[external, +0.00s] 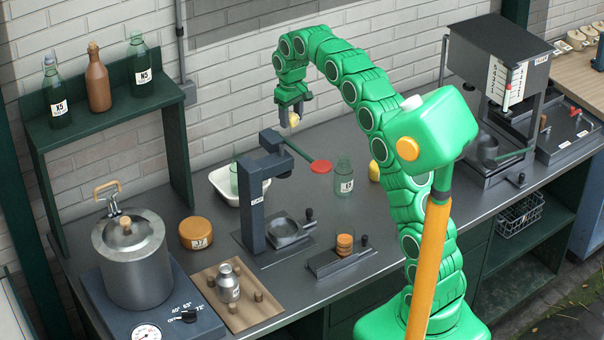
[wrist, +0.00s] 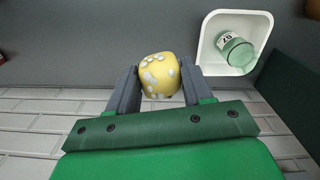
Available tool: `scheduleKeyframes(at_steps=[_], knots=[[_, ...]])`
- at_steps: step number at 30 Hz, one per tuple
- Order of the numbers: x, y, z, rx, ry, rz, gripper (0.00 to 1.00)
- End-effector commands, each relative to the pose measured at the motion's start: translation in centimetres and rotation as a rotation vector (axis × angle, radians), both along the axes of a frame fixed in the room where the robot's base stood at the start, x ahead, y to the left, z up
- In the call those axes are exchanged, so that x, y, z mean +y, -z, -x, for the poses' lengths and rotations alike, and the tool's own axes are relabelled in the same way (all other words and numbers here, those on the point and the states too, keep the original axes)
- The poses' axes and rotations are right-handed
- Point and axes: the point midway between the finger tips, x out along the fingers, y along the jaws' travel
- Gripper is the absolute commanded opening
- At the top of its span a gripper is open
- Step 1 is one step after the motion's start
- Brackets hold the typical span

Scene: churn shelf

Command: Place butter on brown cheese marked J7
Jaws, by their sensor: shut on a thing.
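The butter (external: 294,120) is a small yellow lump with pale spots. My gripper (external: 291,108) is shut on it and holds it in the air above the back of the counter, near the wall. In the wrist view the butter (wrist: 160,76) sits between both fingers. The brown cheese marked J7 (external: 196,231) is a round orange-brown wheel lying flat on the counter at the left, with a white label on its side. Its top is bare. It is well to the left of and below my gripper, and I do not see it in the wrist view.
A white tray (external: 221,190) holding a green glass jar (wrist: 236,50) stands behind the cheese. A dark press (external: 252,205) with a red-ended lever (external: 320,166) stands between cheese and arm. A metal pot (external: 131,265) and a board (external: 262,310) flank the cheese. A bottle shelf (external: 110,105) rises behind.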

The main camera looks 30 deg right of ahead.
Motion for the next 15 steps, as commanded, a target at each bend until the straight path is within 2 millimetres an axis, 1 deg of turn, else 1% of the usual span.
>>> scheduleKeyframes(at_steps=[1, 8, 15], knots=[[1.6, 0.0, -0.1, 0.0, -0.023, 0.0, 0.2], [9.5, -0.1, 0.0, -0.001, -0.138, 0.0, 0.2], [18.1, -0.1, 1.1, -0.003, -0.263, 0.001, 0.2]])
